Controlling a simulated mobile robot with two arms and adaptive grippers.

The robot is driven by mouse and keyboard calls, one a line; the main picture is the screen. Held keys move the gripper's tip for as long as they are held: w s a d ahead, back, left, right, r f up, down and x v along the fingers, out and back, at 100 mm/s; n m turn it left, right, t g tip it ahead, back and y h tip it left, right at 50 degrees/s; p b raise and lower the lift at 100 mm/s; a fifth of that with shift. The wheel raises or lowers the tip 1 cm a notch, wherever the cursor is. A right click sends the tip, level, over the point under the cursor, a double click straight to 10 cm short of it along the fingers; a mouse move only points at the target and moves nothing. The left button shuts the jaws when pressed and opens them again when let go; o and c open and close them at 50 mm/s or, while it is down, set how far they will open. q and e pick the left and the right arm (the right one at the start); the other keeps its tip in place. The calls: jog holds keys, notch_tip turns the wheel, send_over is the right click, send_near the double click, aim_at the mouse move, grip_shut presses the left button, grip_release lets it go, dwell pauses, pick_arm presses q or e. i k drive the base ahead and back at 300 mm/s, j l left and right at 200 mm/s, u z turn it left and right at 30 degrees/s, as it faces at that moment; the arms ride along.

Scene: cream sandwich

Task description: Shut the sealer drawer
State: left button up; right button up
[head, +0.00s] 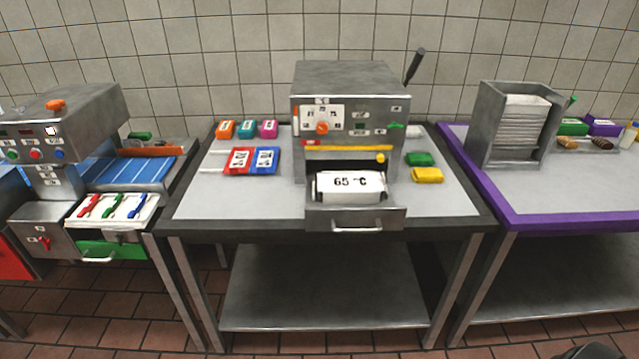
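The sealer (350,85) is a grey metal machine in the middle of the central table. It has a dial panel with an orange knob and a dark lever at its upper right. Its drawer (355,217) is pulled out at the front, with a silver handle (357,229) on its face. A white block marked "65 °C" (348,187) sits in the drawer, in front of the dark opening. Neither gripper can be made out in the head view. Only a dark rounded shape shows at the bottom right edge, and I cannot tell what it is.
Red and blue cards (252,160) lie left of the sealer, with small coloured boxes (243,129) behind. Green and yellow blocks (427,175) lie right. Another machine (70,130) stands left. A purple-edged table (560,217) with a plate rack (515,125) stands right. Space before the drawer is clear.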

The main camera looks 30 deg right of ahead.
aim_at(339, 213)
jog(key=z, duration=1.15)
